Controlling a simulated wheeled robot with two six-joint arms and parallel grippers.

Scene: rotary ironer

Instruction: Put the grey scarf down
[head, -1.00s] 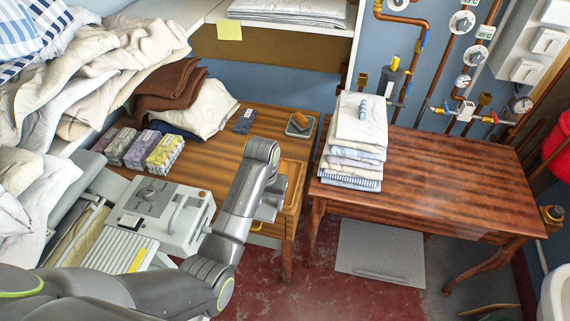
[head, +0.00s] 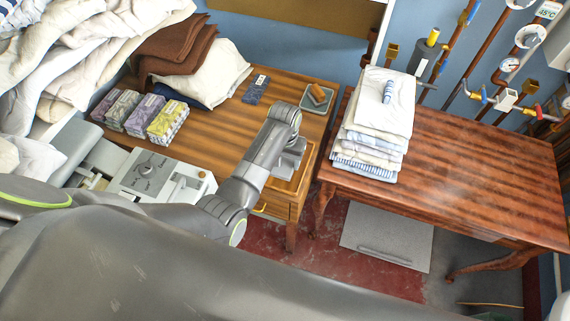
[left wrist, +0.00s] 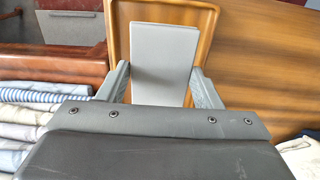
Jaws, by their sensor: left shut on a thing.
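The grey scarf (left wrist: 165,65) shows in the left wrist view as a flat, smooth grey rectangle between my fingers. In the head view only a small grey piece of it (head: 291,160) shows below my wrist. My left gripper (left wrist: 163,85) is shut on it, with one finger at each side edge. The scarf is over a wooden-rimmed tray or drawer (left wrist: 122,20) at the right front corner of the wooden table (head: 225,115). I cannot tell whether the scarf touches the wood below. My right gripper is not in view.
A stack of folded laundry (head: 375,125) stands on the dark red-brown table (head: 470,165) to the right. Several patterned packets (head: 140,115), a brown cloth (head: 175,50) and a small dish (head: 318,98) are on the wooden table. The ironer's control panel (head: 160,177) is at left.

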